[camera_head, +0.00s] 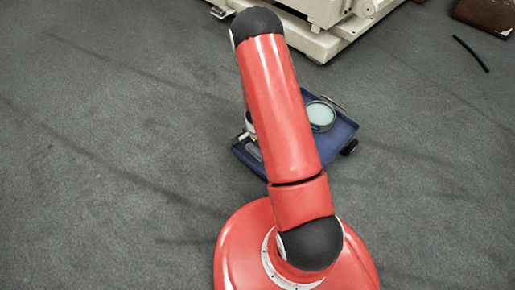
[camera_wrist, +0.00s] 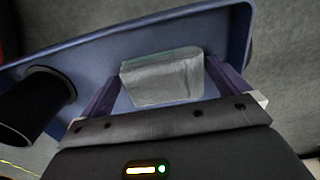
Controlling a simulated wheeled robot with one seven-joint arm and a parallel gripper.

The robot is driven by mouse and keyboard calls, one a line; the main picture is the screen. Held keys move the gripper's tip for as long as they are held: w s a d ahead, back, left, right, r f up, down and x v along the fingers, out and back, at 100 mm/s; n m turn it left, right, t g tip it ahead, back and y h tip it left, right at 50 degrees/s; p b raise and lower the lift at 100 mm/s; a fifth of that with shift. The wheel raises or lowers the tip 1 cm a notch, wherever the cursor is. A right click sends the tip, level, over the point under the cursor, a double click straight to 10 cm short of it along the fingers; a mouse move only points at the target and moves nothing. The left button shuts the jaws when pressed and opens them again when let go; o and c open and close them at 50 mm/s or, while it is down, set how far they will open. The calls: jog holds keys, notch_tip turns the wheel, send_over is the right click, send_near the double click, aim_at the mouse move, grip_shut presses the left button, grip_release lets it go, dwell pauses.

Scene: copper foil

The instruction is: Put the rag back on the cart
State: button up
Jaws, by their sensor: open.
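The blue cart (camera_head: 338,133) stands on the floor behind my arm in the head view, partly covered by it. In the wrist view its blue tray (camera_wrist: 95,58) fills the upper part. A grey folded piece that looks like the rag (camera_wrist: 163,82) lies against the tray between my fingers. My gripper (camera_wrist: 161,70) is open, with one dark finger on each side of the rag. I cannot tell whether the fingers touch it. In the head view I cannot make out the rag or my gripper behind the arm.
A round container with pale teal contents (camera_head: 320,115) sits on the cart. A black cylinder (camera_wrist: 35,103) stands left of my gripper. A cream machine base (camera_head: 325,42) is behind the cart. A green strip (camera_head: 471,53) lies far right. The left floor is clear.

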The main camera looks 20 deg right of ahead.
notch_tip(320, 180, up, 12)
jog(key=p, duration=0.3)
notch_tip(320, 180, up, 12)
jog(key=n+t, duration=0.2)
jog(key=n, duration=0.1)
send_over(257, 149)
jog(key=a, duration=0.3)
jog(key=s+a+r+n+t+y, duration=0.1)
jog(key=s+a+r+n, duration=0.1)
jog(key=r, duration=0.4)
jog(key=s+a+r+n, duration=0.1)
jog(key=s+r+n, duration=0.15)
jog(key=r, duration=0.35)
jog(key=s+a+r+n+t+h, duration=0.1)
jog(key=s+r+n+t, duration=0.1)
jog(key=s+r+n, duration=0.4)
jog(key=s+r, duration=0.5)
jog(key=s, duration=0.4)
jog(key=shift+a+r+t+b, duration=0.25)
jog(key=shift+a+t+b, duration=0.05)
